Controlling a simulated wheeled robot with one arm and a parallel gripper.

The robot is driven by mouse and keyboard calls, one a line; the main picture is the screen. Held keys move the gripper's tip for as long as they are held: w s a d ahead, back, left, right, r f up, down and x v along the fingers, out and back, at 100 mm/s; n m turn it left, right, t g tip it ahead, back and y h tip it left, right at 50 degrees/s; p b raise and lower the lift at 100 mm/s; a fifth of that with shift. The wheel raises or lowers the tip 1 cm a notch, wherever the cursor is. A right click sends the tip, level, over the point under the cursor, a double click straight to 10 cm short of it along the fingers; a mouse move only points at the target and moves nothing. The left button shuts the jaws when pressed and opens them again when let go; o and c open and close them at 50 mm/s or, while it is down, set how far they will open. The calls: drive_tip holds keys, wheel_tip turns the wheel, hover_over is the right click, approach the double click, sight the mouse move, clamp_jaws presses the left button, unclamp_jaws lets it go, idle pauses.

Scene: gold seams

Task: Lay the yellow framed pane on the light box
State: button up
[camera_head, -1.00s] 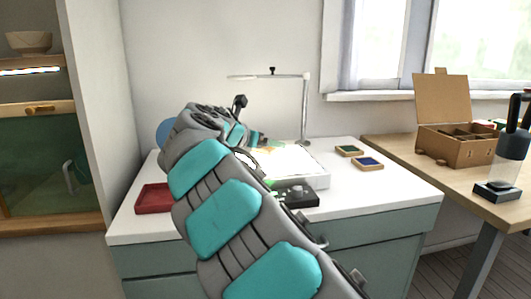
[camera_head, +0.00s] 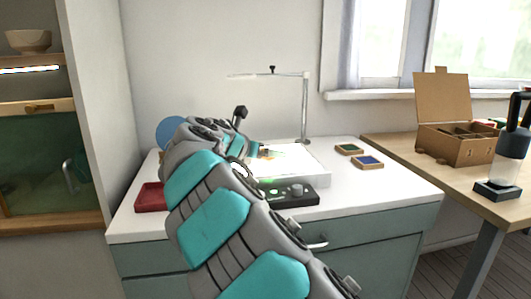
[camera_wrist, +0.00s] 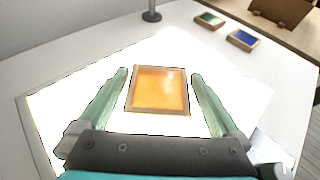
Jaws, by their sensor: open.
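The yellow framed pane (camera_wrist: 160,89) shows orange-yellow in a thin wooden frame in the wrist view. It lies flat on the bright light box (camera_wrist: 85,88), with lit surface around it. In the head view the light box (camera_head: 312,168) is a white slab on the cabinet top, partly hidden by my arm. My gripper (camera_wrist: 160,82) is open, with one finger on each side of the pane and a gap between each finger and the frame. In the head view my arm hides the pane and most of the gripper.
A green framed pane (camera_head: 349,149) and a blue framed pane (camera_head: 367,163) lie right of the light box. A lamp stand (camera_head: 305,110) rises behind it. A red tray (camera_head: 150,196) is at the left and a black control box (camera_head: 289,192) in front.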

drive_tip(key=v, duration=1.2)
idle(0.8)
